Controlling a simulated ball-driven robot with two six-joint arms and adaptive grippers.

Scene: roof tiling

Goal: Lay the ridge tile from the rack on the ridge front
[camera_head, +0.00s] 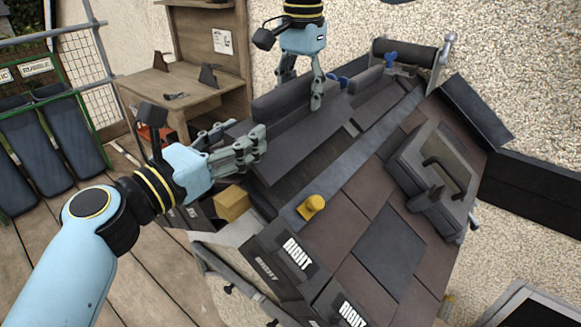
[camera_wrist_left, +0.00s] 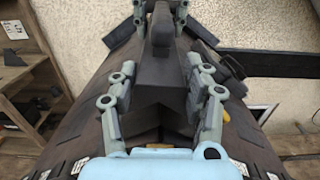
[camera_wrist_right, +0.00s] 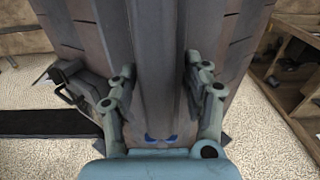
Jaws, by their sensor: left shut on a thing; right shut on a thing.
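The dark grey ridge tile (camera_head: 290,127) is long and lies along the ridge line in the head view. My left gripper (camera_head: 245,147) is shut on its near end. My right gripper (camera_head: 300,88) straddles it farther along from above and is shut on it. In the left wrist view the tile (camera_wrist_left: 155,95) runs away between the fingers, with the right gripper (camera_wrist_left: 160,12) beyond. The right wrist view shows the tile (camera_wrist_right: 158,60) between the fingers. I cannot tell whether it touches the ridge below. Hands hide parts of it.
Blue clips (camera_head: 390,58) sit at the ridge's far end near a dark roll (camera_head: 404,53). A grey block with a handle (camera_head: 436,178) rests on the right slope. A wooden bench (camera_head: 160,85) stands left.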

